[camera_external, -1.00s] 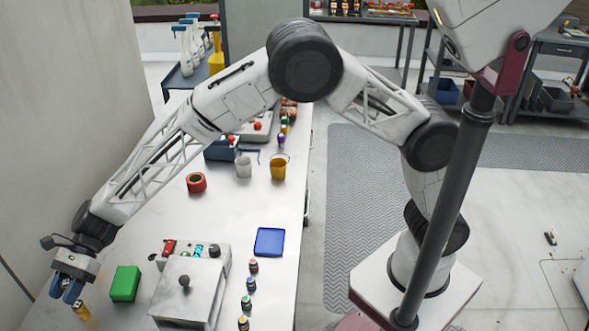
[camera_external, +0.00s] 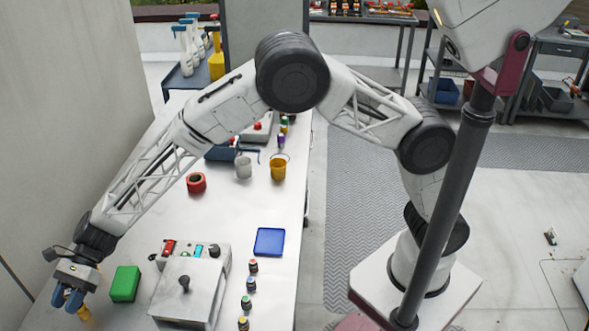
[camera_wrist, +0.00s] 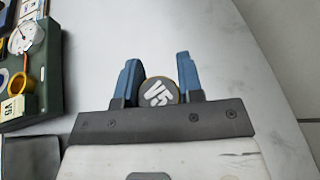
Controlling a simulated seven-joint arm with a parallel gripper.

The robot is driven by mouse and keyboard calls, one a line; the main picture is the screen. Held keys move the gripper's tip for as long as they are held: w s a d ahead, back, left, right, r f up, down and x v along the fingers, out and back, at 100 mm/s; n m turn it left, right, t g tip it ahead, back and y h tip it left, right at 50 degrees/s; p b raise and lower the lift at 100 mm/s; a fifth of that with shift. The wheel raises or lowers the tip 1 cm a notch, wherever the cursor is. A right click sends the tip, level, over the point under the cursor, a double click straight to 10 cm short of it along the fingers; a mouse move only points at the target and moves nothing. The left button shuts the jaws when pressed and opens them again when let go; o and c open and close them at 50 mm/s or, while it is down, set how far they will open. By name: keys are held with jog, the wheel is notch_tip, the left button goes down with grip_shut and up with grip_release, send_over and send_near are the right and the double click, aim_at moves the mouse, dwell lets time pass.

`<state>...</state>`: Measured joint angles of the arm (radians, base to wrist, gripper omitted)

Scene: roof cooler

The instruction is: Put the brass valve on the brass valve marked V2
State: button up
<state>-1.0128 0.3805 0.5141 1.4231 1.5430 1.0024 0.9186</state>
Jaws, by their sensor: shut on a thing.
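My gripper (camera_external: 70,301) is low over the near left end of the bench, its blue fingers pointing down. In the wrist view its two fingers (camera_wrist: 157,68) are shut on a round brass-edged valve (camera_wrist: 160,92) with a dark face and white marking that seems to read V5. In the external view a yellow-brass part of it (camera_external: 85,314) shows at the fingertips. Its underside is hidden, so I cannot tell whether it touches the bench.
A green block (camera_external: 125,284) stands just right of my gripper, then a grey control box (camera_external: 188,292). A blue tray (camera_external: 269,242) and several small capped bottles (camera_external: 251,285) lie further right. The wrist view shows a green panel (camera_wrist: 48,75) with a gauge and yellow ring at left.

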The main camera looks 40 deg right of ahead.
jog(key=shift+f, duration=0.15)
jog(key=o, duration=1)
jog(key=shift+r, duration=0.2)
jog(key=v, duration=1.2)
jog(key=shift+f, duration=0.1)
jog(key=shift+w+d, duration=0.1)
dwell(0.4)
